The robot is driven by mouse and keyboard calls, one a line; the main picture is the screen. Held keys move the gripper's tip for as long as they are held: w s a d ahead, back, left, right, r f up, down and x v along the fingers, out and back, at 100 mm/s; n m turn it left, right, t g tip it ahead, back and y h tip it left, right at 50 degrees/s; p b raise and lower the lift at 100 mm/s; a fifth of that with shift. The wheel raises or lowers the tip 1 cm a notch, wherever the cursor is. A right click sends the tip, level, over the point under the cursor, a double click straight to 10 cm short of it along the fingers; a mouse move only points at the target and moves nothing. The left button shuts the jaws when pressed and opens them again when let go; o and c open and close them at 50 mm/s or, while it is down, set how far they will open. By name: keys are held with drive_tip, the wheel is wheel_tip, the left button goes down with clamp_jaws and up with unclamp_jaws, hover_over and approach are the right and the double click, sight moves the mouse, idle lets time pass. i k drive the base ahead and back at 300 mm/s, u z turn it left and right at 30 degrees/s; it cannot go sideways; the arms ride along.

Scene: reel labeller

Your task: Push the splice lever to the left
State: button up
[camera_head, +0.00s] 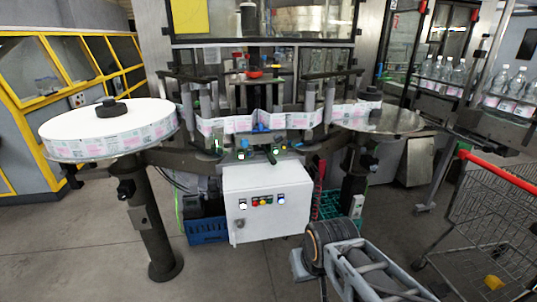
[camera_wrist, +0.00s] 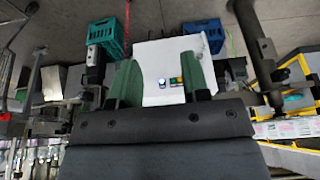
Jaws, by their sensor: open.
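A small dark lever (camera_head: 271,156), which looks like the splice lever, stands at the front of the labeller just above the white control box (camera_head: 262,205). It is small in the head view, and its exact tilt is hard to tell. I cannot make it out in the wrist view. My gripper (camera_wrist: 160,78) shows in the wrist view with two green fingers spread apart and nothing between them. Beyond the fingers is the white control box with lit buttons, seen upside down. In the head view my arm is low at the front, to the right of the control box, well apart from the lever.
A large label reel (camera_head: 108,132) on a round table stands at the left. A second round table (camera_head: 395,122) is at the right. A shopping cart (camera_head: 490,215) stands at the right front. A blue crate (camera_head: 207,230) is beside the control box. The floor at front left is clear.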

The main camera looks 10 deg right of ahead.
sight(272, 159)
drive_tip(key=z, duration=0.45)
drive_tip(key=i, duration=1.25)
drive_tip(key=u, duration=0.45)
